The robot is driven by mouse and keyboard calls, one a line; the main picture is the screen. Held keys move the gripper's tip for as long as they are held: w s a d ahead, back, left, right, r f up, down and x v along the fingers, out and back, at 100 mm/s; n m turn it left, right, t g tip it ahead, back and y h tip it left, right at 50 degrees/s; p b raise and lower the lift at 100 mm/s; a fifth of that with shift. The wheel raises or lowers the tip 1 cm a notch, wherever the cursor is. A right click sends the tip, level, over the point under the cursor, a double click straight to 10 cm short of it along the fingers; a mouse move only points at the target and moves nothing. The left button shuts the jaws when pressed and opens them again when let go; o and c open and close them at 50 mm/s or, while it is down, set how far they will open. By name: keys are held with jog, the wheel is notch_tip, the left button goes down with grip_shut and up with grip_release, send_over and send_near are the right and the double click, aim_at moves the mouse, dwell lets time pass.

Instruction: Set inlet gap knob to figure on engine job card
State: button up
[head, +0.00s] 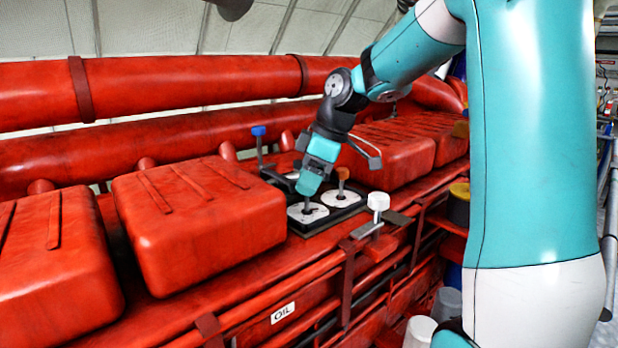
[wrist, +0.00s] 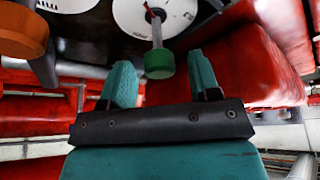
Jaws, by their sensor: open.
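My gripper (head: 308,190) is over the front-left white dial (head: 294,214) of a black panel between the red engine covers. In the wrist view, my gripper (wrist: 159,62) is open, with a finger on either side of a green knob (wrist: 159,70). A gap shows beside the knob; whether it is fully between the fingertips is unclear. Its grey stem rises from a white dial (wrist: 178,14) with a small red mark; the dial's print is unreadable. An orange knob (head: 342,173) stands over the neighbouring dial (head: 350,199). No job card is recognisable, and I cannot tell which knob is inlet.
A blue-topped knob (head: 258,131) stands behind the panel's left side. A white-topped post (head: 378,201) stands at the right front. A large red cover (head: 200,215) is close on the left, and another (head: 395,150) lies behind right. Red pipes (head: 180,85) run along the back.

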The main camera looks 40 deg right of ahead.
jog(key=c, duration=0.9)
jog(key=shift+m, duration=0.3)
jog(key=m+h+b, duration=0.1)
jog(key=m, duration=0.1)
jog(key=m+t+h+b, duration=0.1)
jog(key=m, duration=0.2)
jog(key=shift+a+m, duration=0.2)
jog(key=shift+m, duration=0.1)
jog(key=m+h, duration=0.1)
jog(key=m, duration=0.1)
jog(key=m+h+b, duration=0.1)
jog(key=m, duration=0.2)
jog(key=shift+m+t, duration=0.3)
jog(key=o, duration=0.9)
jog(key=shift+s+r, duration=0.1)
